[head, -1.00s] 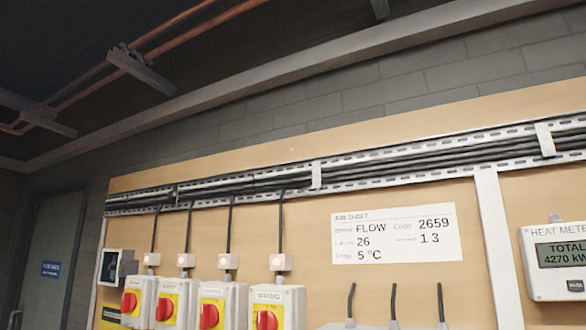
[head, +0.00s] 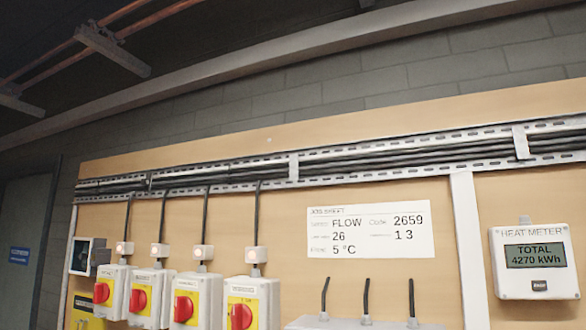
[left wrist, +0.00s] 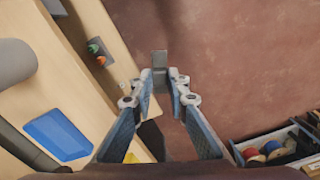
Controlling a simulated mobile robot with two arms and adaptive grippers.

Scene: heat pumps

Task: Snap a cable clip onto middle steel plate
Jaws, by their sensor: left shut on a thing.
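In the left wrist view my left gripper (left wrist: 160,82) is shut on a small grey piece, likely the cable clip (left wrist: 159,62), which sticks out beyond the fingertips. Neither my left gripper nor the clip shows in the head view. In the head view, light steel plates bridge the cable run: one near the middle (head: 293,166) and one at the right (head: 521,142). I cannot tell for certain which is the task's middle plate. Black cables (head: 400,155) run behind them. My right gripper is in neither view.
Several isolator switches with red knobs (head: 240,315) hang below the run at left. A job sheet (head: 370,231) and heat meter (head: 533,260) are on the board. The left wrist view shows a box of coloured items (left wrist: 275,150) at lower right and bare reddish floor (left wrist: 235,60).

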